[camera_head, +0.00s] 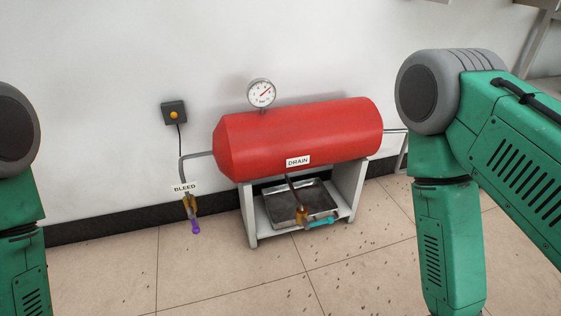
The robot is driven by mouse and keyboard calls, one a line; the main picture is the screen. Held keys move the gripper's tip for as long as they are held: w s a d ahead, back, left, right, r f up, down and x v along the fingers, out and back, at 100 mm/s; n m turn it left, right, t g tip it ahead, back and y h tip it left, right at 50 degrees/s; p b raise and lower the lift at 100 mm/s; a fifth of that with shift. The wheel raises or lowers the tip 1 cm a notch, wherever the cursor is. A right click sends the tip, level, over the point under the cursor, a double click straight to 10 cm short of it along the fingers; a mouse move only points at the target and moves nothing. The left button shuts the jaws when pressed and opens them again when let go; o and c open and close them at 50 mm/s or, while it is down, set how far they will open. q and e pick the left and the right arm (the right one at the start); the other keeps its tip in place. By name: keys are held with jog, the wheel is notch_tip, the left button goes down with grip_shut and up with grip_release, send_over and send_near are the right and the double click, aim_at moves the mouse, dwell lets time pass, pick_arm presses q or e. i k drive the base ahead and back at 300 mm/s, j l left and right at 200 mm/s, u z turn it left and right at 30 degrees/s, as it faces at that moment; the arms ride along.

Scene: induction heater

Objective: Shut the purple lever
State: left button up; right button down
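The purple lever (196,228) hangs on a brass valve (190,207) below the BLEED label (185,188), left of the red tank (300,137). The lever points down and slightly right, roughly in line with the pipe. My green left arm shows only in part at the left edge, and my green right arm stands at the right. Both arms are apart from the lever. Neither gripper is in the picture.
A cyan lever (320,222) is on the valve under the DRAIN label (298,161), by a metal tray (284,211) in the white stand (249,223). A gauge (262,93) tops the tank. A wall box (174,113) has an orange button.

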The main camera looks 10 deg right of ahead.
aim_at(195, 229)
jog(key=i+j+z, duration=0.3)
jog(key=i+j, duration=0.5)
jog(key=j, duration=0.1)
